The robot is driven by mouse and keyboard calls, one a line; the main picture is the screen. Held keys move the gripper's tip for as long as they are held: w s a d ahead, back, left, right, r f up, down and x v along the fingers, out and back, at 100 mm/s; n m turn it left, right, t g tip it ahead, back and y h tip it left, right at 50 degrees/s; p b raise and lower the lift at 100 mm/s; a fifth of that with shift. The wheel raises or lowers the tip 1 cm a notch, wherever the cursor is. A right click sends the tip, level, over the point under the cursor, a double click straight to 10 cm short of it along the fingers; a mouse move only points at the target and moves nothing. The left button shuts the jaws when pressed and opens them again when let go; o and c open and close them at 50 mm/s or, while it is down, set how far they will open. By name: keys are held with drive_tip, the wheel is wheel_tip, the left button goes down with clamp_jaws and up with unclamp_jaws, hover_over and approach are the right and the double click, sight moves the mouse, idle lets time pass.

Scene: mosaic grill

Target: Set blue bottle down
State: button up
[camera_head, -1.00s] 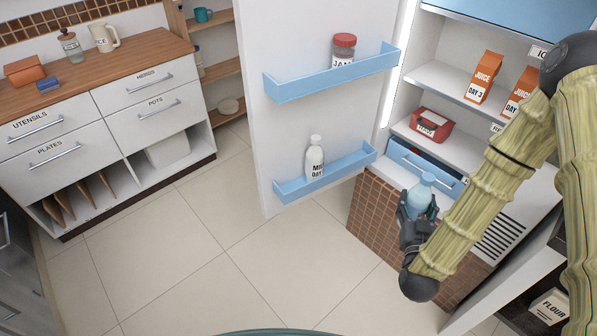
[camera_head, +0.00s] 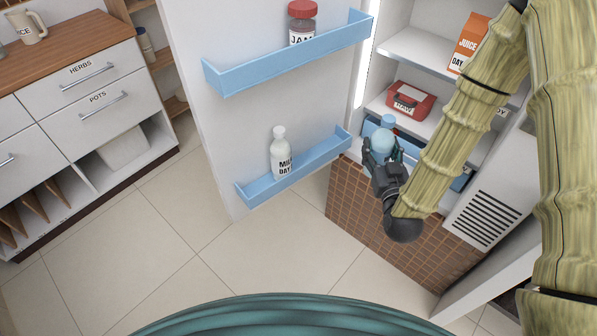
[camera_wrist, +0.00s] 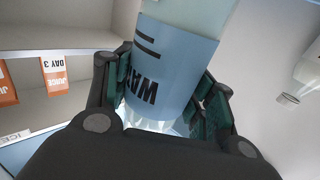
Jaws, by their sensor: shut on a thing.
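The blue bottle (camera_head: 383,140) is held by my gripper (camera_head: 381,160) in front of the open fridge, near its lower part. In the wrist view the bottle (camera_wrist: 172,62) fills the middle, with a blue label whose lettering appears upside down. My gripper (camera_wrist: 165,95) has a finger on each side of the bottle, closed on it. In the head view the bottle overlaps the blue drawer front behind it, and I cannot tell whether it touches anything there. The gripper hides part of its lower body.
The open fridge door carries an upper blue shelf (camera_head: 290,62) with a jam jar (camera_head: 302,22) and a lower blue shelf (camera_head: 300,172) with a milk bottle (camera_head: 281,155). Inside are a red box (camera_head: 410,101) and a juice carton (camera_head: 468,45). The lower shelf's right part is clear.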

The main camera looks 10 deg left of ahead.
drive_tip(key=a+y+b, duration=0.1)
drive_tip(key=b, duration=0.1)
drive_tip(key=a+f+n+y+b, duration=0.1)
drive_tip(key=b, duration=0.1)
drive_tip(key=w+a+n+y+b, duration=0.1)
drive_tip(key=b, duration=0.1)
drive_tip(key=shift+f+g, duration=0.25)
drive_tip(key=shift+g, duration=0.15)
drive_tip(key=a+n+y+b, duration=0.1)
drive_tip(key=y+b, duration=0.1)
drive_tip(key=b, duration=0.1)
drive_tip(key=n+g+y+b, duration=0.2)
drive_tip(key=b, duration=0.3)
hover_over(315, 125)
drive_tip(key=v, duration=0.4)
drive_tip(key=shift+f, duration=0.15)
drive_tip(key=shift+w+f, duration=0.1)
drive_tip(key=shift+f, duration=0.45)
drive_tip(key=shift+f+b, duration=0.35)
drive_tip(key=shift+f, duration=2.6)
drive_tip(key=shift+f, duration=0.15)
drive_tip(key=o, duration=1.4)
